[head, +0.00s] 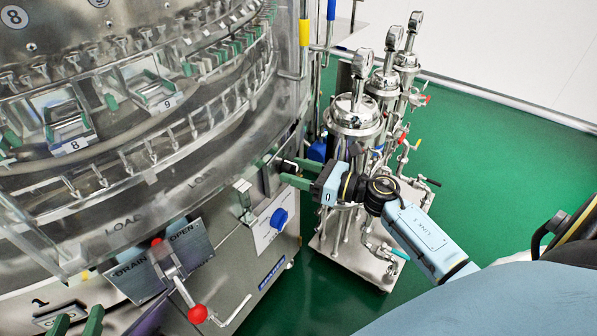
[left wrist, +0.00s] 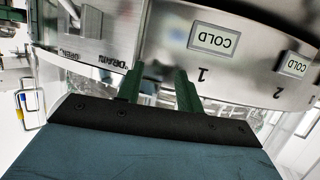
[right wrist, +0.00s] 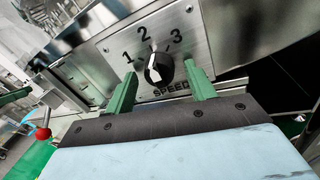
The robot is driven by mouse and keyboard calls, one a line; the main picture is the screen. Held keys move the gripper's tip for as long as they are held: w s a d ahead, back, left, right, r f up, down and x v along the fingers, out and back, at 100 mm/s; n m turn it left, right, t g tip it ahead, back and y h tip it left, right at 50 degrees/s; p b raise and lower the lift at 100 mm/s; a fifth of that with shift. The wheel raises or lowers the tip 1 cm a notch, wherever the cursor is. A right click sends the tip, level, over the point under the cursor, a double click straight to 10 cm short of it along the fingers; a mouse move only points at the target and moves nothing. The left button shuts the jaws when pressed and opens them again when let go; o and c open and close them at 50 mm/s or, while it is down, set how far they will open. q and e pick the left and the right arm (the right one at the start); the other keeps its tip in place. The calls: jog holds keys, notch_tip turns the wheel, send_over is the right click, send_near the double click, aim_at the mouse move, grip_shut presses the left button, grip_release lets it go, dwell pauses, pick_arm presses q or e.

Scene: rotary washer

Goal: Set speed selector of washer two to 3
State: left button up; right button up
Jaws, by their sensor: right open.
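The speed selector (right wrist: 158,69) is a black round knob with a white pointer, on a metal plate (right wrist: 203,45) marked 1, 2, 3 and SPEED. In the right wrist view its pointer appears turned up toward the 2. My right gripper (head: 284,169) is open and faces the plate. Its fingers (right wrist: 162,76) appear on either side of the knob; I cannot tell whether they touch it. In the head view the knob is not clearly visible. My left gripper (head: 77,321) is open and empty, facing a washer panel marked 1 and COLD (left wrist: 214,38).
Metal filter canisters (head: 354,118) with gauges stand just behind my right wrist. Green floor (head: 480,180) is open to the right.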

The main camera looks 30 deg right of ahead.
jog(key=shift+c, duration=0.4)
jog(key=c, duration=0.9)
pick_arm(q)
jog(key=shift+f, duration=0.1)
pick_arm(e)
jog(key=m+p, duration=0.2)
jog(key=m, duration=0.2)
jog(key=m+p, duration=0.2)
jog(key=m, duration=0.2)
jog(key=shift+a+t, duration=0.1)
jog(key=shift+t, duration=0.2)
jog(key=shift+m, duration=0.4)
pick_arm(q)
jog(key=s+a+f+g+y, duration=0.3)
jog(key=s+a+f+g, duration=0.3)
jog(key=s+f+g, duration=0.4)
jog(key=shift+s+n, duration=0.4)
jog(key=shift+s, duration=0.7)
pick_arm(e)
jog(key=shift+m, duration=0.3)
pick_arm(q)
jog(key=shift+f, duration=0.1)
